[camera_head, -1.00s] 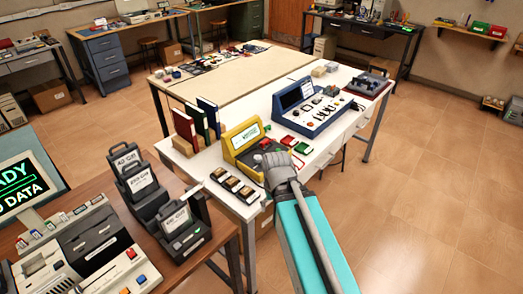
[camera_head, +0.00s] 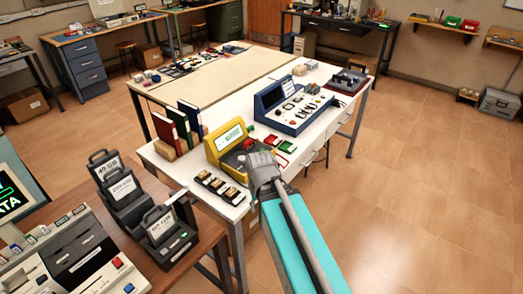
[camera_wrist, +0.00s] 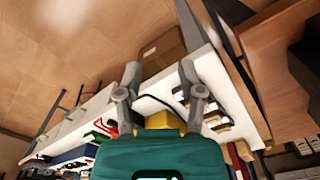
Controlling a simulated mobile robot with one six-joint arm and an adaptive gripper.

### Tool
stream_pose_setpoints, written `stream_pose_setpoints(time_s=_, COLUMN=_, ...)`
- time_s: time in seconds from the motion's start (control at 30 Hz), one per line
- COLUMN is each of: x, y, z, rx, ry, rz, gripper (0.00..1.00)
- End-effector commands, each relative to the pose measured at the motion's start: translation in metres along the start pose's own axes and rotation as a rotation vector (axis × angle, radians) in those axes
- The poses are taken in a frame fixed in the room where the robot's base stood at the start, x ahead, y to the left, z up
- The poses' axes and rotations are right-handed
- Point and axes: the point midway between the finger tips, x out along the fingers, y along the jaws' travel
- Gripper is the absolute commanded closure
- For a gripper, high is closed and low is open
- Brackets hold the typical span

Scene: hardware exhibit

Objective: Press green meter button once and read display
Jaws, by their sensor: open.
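The yellow meter (camera_head: 228,137) stands on the white table, with a pale lit display whose text is too small to read. A red part (camera_head: 248,144) shows on its front right. I cannot make out a green button on the meter; my gripper covers part of its front. My gripper (camera_head: 262,160) is at the meter's right front corner, seen from behind; I cannot tell whether it touches. In the wrist view the two fingers of my gripper (camera_wrist: 160,76) are spread apart with nothing between the tips, and a yellow piece (camera_wrist: 165,120) shows behind them.
Small dark modules (camera_head: 220,187) sit at the table's near edge, and upright books (camera_head: 178,125) stand left. Open floor lies right.

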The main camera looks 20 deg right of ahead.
Motion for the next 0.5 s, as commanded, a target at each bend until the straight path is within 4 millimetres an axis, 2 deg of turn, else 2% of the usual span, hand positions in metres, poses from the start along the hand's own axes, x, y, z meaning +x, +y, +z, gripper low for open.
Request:
stream_pose_setpoints(time_s=0.03, x=0.0, y=0.0, z=0.0, rx=0.0, ry=0.0, rz=0.0, gripper=0.7)
stream_pose_setpoints(time_s=0.2, x=0.0, y=0.0, z=0.0, rx=0.0, ry=0.0, rz=0.0, gripper=1.0)
stream_pose_setpoints(time_s=0.5, x=0.0, y=0.0, z=0.0, rx=0.0, ry=0.0, rz=0.0, gripper=1.0)
